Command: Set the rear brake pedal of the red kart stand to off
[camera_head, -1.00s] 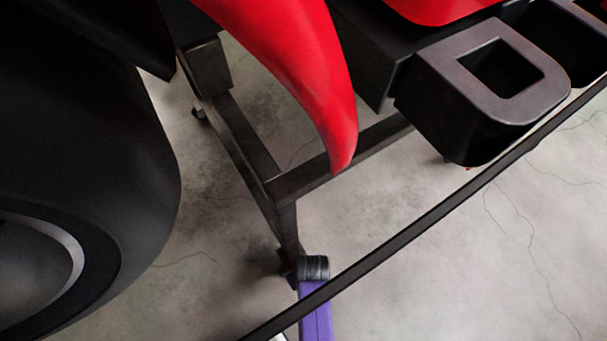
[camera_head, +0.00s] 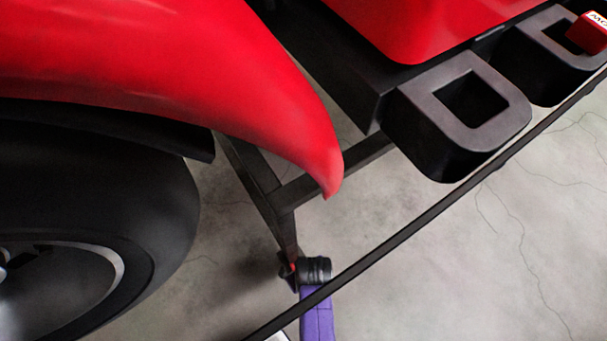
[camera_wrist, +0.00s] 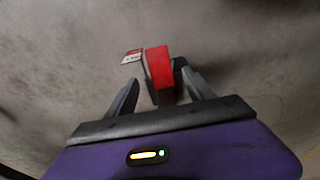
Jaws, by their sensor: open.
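The red kart stand shows in the head view with its red fender (camera_head: 250,85), a black wheel (camera_head: 90,215) at left and a dark frame (camera_head: 272,190). In the wrist view, a red pedal-like block (camera_wrist: 158,62) with a dark part behind it stands between my gripper's (camera_wrist: 160,78) two spread fingers. The fingers flank it, and I cannot tell whether either touches it. A small red-and-white tag (camera_wrist: 132,57) is left of the block. In the head view my gripper (camera_head: 287,268) is small and dark beside the foot of the frame, and the pedal's setting cannot be read.
Black square-holed boxes (camera_head: 430,130) hang off the kart stand at upper right; a red labelled piece (camera_head: 589,32) sits at the farther one. A thin black bar (camera_head: 420,215) crosses diagonally above my purple arm. Bare cracked concrete floor (camera_head: 500,260) lies open at lower right.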

